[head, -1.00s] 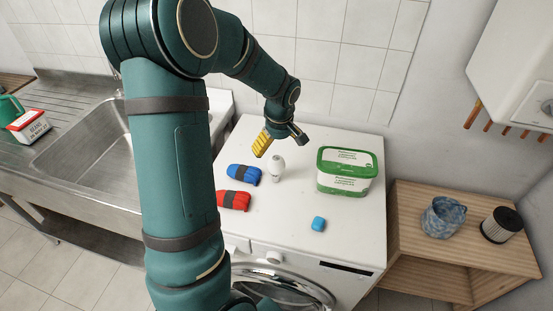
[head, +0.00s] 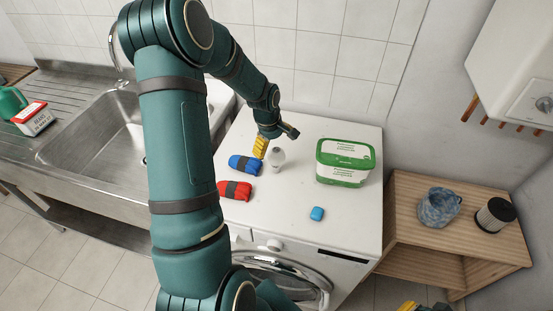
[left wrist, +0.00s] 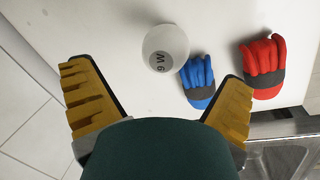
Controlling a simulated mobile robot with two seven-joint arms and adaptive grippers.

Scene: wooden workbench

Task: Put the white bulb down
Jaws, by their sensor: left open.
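The white bulb (head: 277,158) stands on the white washing machine top, right of the blue glove. The wrist view shows a gap between each finger and the bulb. A yellow and dark piece, probably my right gripper (head: 410,306), shows at the bottom edge, mostly cut off.
The washing machine top (head: 290,215) also holds a blue glove (head: 244,165), a red glove (head: 234,190), a green and white tub (head: 345,163) and a small blue block (head: 316,214). A sink (head: 100,135) is left, a wooden shelf (head: 420,255) right.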

